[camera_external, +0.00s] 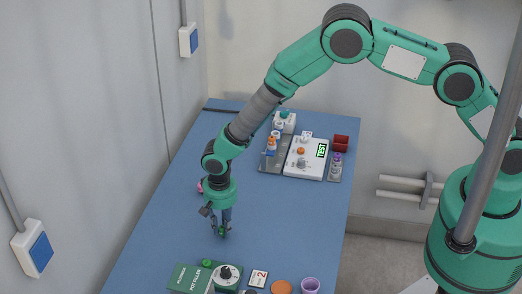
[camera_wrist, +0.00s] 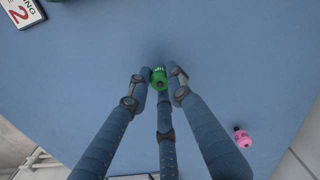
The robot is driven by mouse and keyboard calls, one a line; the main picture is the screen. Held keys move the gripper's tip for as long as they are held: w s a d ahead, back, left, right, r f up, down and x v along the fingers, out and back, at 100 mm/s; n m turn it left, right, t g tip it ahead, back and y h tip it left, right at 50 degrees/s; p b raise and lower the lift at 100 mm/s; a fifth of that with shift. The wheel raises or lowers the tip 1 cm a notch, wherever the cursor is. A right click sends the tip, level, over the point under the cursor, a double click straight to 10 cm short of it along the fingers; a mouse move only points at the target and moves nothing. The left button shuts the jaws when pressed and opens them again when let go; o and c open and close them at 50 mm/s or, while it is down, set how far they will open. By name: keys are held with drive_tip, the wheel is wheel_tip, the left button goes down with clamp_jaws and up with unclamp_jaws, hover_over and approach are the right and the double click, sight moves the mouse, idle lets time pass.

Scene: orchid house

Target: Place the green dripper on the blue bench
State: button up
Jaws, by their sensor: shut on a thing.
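The small green dripper (camera_wrist: 159,77) is between the fingertips of my gripper (camera_wrist: 159,84) in the wrist view. The fingers are shut on it. In the external view my gripper (camera_external: 222,230) points down over the blue bench (camera_external: 265,220), and a bit of the green dripper (camera_external: 223,233) shows at the fingertips. The dripper is at or just above the bench surface; I cannot tell whether it touches. The fingers hide part of it. The bare blue bench top (camera_wrist: 90,70) surrounds it in the wrist view.
A pink dripper (camera_wrist: 242,137) lies on the bench to one side. A green pot filler box (camera_external: 188,278), a dial unit (camera_external: 227,278), a number 2 card (camera_external: 258,278) and a purple cup (camera_external: 310,286) stand at the near end. A white test unit (camera_external: 306,168) stands farther back.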

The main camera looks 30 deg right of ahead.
sight(223, 227)
drive_tip(key=shift+f, duration=0.1)
drive_tip(key=o, duration=0.8)
drive_tip(key=shift+o, duration=0.2)
wheel_tip(223, 227, up, 12)
drive_tip(key=shift+b, duration=0.4)
idle(0.6)
drive_tip(key=shift+r, duration=0.2)
